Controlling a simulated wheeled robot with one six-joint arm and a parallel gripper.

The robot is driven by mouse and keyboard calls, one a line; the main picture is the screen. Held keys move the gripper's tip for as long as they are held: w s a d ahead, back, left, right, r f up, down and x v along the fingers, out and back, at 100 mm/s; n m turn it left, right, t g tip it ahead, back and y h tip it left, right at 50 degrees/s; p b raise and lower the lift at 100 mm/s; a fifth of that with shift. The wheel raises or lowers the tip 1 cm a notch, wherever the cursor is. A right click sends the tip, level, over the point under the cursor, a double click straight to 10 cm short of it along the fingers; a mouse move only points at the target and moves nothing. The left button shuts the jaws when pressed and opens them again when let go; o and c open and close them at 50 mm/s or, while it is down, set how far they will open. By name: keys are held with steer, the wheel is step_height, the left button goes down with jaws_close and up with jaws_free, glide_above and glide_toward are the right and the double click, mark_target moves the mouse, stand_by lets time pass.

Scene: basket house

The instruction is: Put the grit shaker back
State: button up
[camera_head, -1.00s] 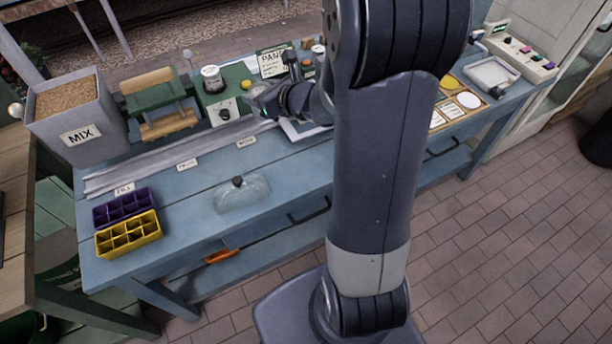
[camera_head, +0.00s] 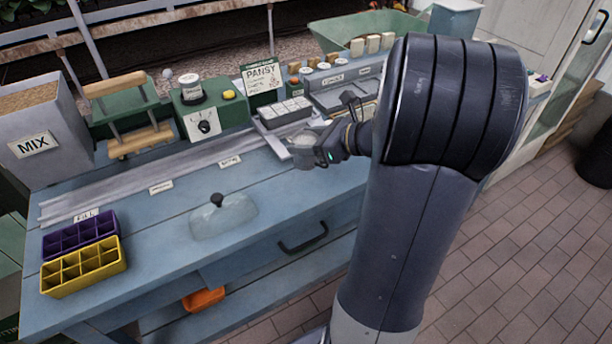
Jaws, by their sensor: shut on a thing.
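My gripper (camera_head: 308,152) is at the end of my arm, pointing left over the blue bench (camera_head: 140,210). It is in front of the seed-cell tray (camera_head: 286,113). Its jaws are shut on a small pale thing, most likely the grit shaker, largely hidden by the fingers; its label cannot be read. Several small pots with pale or brown tops stand at the back, right of the pansy card; the nearest white-topped one (camera_head: 307,74) is behind my gripper. My arm hides part of the bench's right side.
A glass cover with a dark knob (camera_head: 222,217) stands at the bench front. Purple (camera_head: 80,236) and yellow (camera_head: 84,268) cell trays are at left. A green machine (camera_head: 205,110) and the pansy card (camera_head: 262,82) stand behind.

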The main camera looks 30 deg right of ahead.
mark_target(316, 162)
step_height(316, 162, down, 7)
steer(key=shift+r+b, duration=0.1)
steer(key=shift+b, duration=0.5)
steer(key=shift+f, duration=0.25)
steer(key=o, duration=1.1)
steer(key=shift+s+d+r, duration=0.1)
steer(key=shift+r, duration=0.25)
steer(key=p+v, duration=0.1)
steer(key=v, duration=1)
steer(key=shift+s+d, duration=0.15)
steer(key=shift+s, duration=0.15)
